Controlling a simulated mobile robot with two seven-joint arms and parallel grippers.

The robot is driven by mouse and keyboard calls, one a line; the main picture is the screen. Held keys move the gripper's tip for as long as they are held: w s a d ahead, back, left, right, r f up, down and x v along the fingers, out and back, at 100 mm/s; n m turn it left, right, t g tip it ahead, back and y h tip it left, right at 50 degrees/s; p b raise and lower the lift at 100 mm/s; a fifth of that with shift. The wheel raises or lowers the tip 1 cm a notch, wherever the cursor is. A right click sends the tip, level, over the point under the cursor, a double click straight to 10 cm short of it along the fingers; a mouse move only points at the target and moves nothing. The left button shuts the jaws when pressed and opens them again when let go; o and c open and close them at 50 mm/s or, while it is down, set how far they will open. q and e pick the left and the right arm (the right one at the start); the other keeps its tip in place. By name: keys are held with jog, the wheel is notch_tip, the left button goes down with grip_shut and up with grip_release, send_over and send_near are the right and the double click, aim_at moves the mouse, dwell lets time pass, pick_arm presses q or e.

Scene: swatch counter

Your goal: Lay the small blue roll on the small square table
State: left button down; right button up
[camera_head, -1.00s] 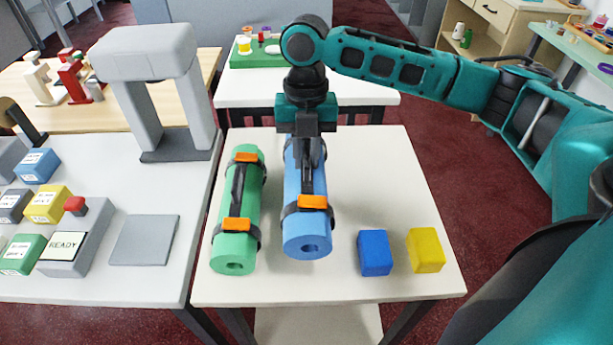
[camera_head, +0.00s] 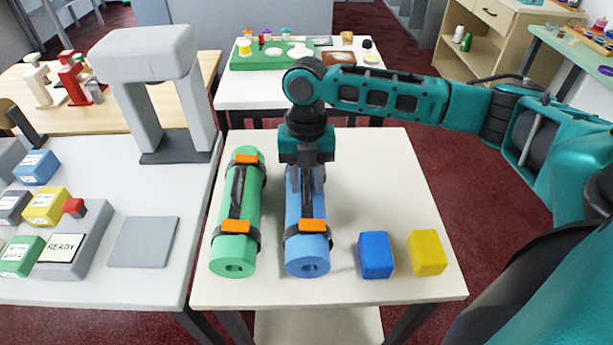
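The blue roll (camera_head: 307,262), with dark straps and orange buckles, lies lengthwise on the white square-topped table (camera_head: 395,190), its near end appearing low on the top. My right gripper (camera_head: 306,180) points down on the far part of the blue roll, fingers at its carrying strap. It appears shut on it, though the fingers are partly lost against the roll. A similar green roll (camera_head: 234,250) lies parallel on the left, a narrow gap apart. My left gripper is not in view.
A blue block (camera_head: 375,255) and a yellow block (camera_head: 427,253) stand right of the roll. A counter on the left holds a grey arch (camera_head: 150,60), a READY box (camera_head: 65,245) and a flat grey plate (camera_head: 143,242). Another white table (camera_head: 245,90) stands behind.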

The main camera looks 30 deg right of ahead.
jog(key=shift+o, duration=0.6)
notch_tip(320, 180, up, 12)
jog(key=w+p, duration=0.1)
jog(key=shift+w+d, duration=0.15)
jog(key=shift+d, duration=0.25)
